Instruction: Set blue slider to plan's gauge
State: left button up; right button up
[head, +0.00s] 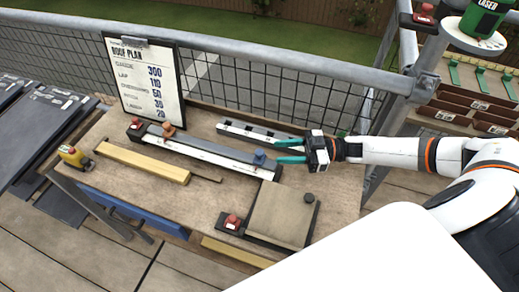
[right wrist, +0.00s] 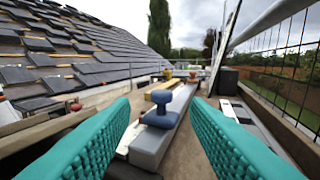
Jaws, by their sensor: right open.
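The plan board (head: 148,85) stands upright at the back left of the bench; its gauge line reads 300. A long grey rail with a white scale strip (head: 205,153) lies across the bench. The blue slider (head: 259,157) sits near the rail's right end; an orange slider (head: 168,130) sits nearer its left end. My right gripper (head: 279,151) has teal fingers, open, just right of the blue slider. In the right wrist view the blue slider (right wrist: 159,116) shows ahead between the open fingers (right wrist: 158,102), with no visible contact. My left gripper is out of view.
A yellow wooden batten (head: 145,163) and a yellow tape measure (head: 74,156) lie left of the rail. A stone-coloured tile (head: 283,214) in a dark jig stands in front. A mesh fence (head: 310,100) closes the back. Dark slates (head: 45,125) are stacked at left.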

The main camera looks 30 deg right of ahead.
aim_at(259, 152)
jog(key=p+x, duration=0.1)
jog(key=x, duration=0.6)
jog(key=shift+w, duration=0.1)
grip_shut()
jog(key=w+a+b, duration=0.1)
jog(key=w+a, duration=0.3)
jog(key=shift+w, duration=0.3)
jog(key=shift+w+a, duration=0.1)
